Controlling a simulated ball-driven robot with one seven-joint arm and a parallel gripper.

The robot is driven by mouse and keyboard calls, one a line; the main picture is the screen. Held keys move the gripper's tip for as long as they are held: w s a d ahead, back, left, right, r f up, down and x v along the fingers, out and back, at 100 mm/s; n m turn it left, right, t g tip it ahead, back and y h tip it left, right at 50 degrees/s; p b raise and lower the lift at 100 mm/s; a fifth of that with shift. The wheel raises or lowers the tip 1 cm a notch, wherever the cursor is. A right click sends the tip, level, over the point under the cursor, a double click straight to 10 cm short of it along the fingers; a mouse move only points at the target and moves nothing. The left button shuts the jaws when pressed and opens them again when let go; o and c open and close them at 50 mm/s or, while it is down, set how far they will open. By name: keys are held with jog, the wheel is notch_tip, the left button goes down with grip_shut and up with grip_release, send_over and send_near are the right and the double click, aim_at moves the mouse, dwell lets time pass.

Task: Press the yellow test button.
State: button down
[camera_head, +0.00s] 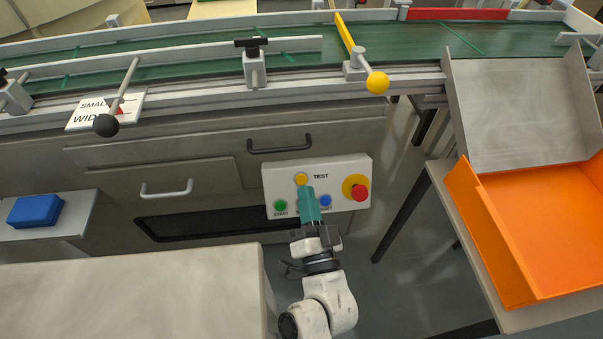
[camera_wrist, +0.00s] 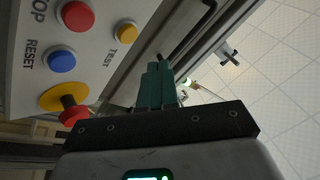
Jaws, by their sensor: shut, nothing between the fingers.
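The yellow test button (camera_head: 301,178) sits at the top of a white control panel (camera_head: 338,170), left of the word TEST. It also shows in the wrist view (camera_wrist: 127,33), uncovered. My gripper (camera_head: 307,190) has teal fingers, shut with nothing between them. In the head view its tips lie just below the yellow button in the picture. In the wrist view the fingertips (camera_wrist: 158,70) are apart from the button, to its lower right. I cannot tell how far they are from the panel face.
The panel also carries a green button (camera_head: 280,205), a blue RESET button (camera_head: 325,200), a red STOP button (camera_wrist: 77,16) and a red emergency knob (camera_head: 359,191). A green conveyor (camera_head: 400,42) runs behind. An orange bin (camera_head: 490,235) stands right, a pale table (camera_head: 130,290) front left.

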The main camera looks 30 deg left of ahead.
jog(key=shift+s+d+r+p, duration=0.55)
jog(key=shift+s, duration=0.2)
dwell(0.5)
